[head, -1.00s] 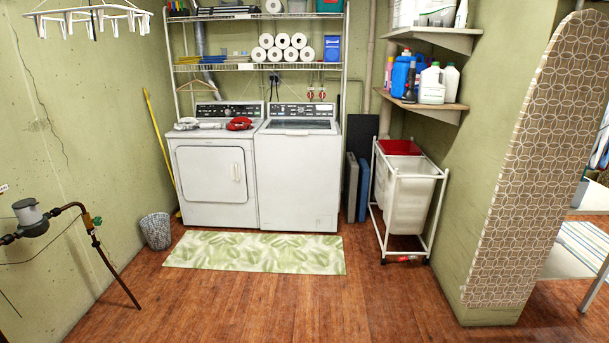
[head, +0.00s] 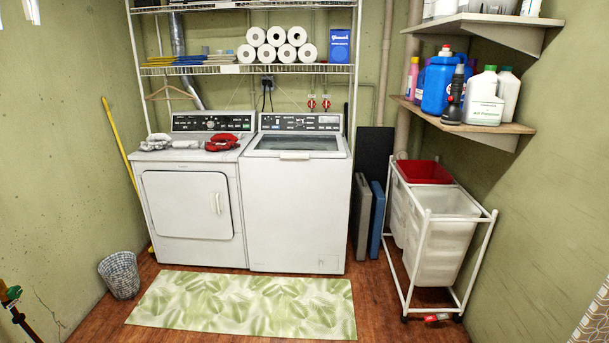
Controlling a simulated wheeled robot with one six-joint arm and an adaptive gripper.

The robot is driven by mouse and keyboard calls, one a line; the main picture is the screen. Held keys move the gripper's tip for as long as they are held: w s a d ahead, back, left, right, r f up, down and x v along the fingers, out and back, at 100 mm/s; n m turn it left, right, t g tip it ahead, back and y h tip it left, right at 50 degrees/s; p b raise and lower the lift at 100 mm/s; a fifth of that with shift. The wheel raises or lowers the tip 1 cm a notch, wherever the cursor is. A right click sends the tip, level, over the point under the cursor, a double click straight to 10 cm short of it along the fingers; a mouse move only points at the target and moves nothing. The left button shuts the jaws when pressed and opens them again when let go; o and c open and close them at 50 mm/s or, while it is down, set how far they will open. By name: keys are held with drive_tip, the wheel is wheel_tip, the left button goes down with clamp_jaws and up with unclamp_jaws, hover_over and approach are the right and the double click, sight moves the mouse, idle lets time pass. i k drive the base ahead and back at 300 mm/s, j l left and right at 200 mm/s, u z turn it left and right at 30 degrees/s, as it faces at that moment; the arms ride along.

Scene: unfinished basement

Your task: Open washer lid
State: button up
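The washer (head: 295,210) is the white top-loading machine on the right of the pair against the back wall, in the head view. Its lid (head: 298,143) lies shut on top, with a dark panel and a pale handle (head: 295,156) at the middle of its front edge. A control panel (head: 300,122) stands behind the lid.
A front-door dryer (head: 190,205) adjoins the washer on the left, with red and grey items on top. A leaf-pattern rug (head: 245,303) lies in front. A wheeled laundry cart (head: 440,240) and shelves (head: 480,125) are at the right. A basket (head: 121,275) stands left.

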sight(251, 150)
drive_tip(key=i, duration=3.65)
